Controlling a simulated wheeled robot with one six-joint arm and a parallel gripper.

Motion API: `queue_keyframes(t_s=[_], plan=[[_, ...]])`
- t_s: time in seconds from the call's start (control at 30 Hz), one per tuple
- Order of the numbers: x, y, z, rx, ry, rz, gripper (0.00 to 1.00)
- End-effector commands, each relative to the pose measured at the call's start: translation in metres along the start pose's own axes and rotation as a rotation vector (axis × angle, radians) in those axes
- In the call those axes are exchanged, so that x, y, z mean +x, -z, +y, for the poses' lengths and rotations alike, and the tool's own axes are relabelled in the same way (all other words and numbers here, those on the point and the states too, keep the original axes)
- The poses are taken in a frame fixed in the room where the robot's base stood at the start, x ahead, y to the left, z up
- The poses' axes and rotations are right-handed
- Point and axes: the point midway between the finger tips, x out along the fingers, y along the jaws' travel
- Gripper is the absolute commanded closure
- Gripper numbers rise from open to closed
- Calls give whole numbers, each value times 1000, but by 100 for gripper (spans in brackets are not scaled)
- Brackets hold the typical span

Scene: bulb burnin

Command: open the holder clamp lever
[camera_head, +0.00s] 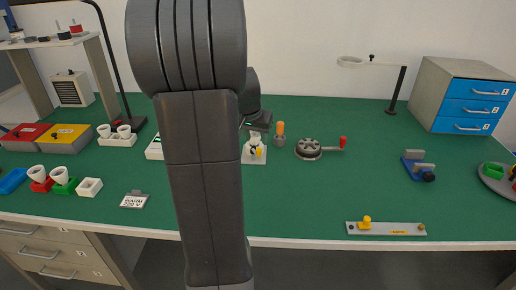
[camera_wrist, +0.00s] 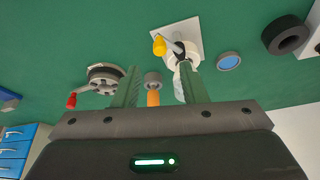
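The bulb holder is a white fixture on a square white plate (camera_head: 254,155), near the middle of the green table. In the wrist view its plate (camera_wrist: 186,30) is at the top centre. The clamp lever is a short grey arm with a yellow knob (camera_wrist: 159,45); the knob also shows in the head view (camera_head: 258,152). A whitish part of the fixture is partly hidden behind the right finger in the wrist view. My gripper (camera_wrist: 158,76) is open, its two green fingers apart with nothing visibly held. The lever knob appears beyond the fingertips, apart from them.
An orange-topped post (camera_head: 280,132) stands right of the holder. A round grey device with a red-handled crank (camera_head: 309,149) is further right. A blue disc (camera_wrist: 228,61) and a black ring (camera_wrist: 286,38) lie near the holder in the wrist view. The table's front middle is clear.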

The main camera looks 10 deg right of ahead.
Motion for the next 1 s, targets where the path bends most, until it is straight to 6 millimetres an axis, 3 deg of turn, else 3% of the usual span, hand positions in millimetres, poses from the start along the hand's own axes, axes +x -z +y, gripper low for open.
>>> queue_keyframes(t_s=[0.1,0.3,0.77,0.93,1.0], plan=[[27,-1,0,0,-2,-5,61],[54,-1,0,-1,-1,-2,61],[65,0,0,-1,0,0,61],[65,0,0,-1,0,0,95],[65,0,0,-1,1,0,100]])
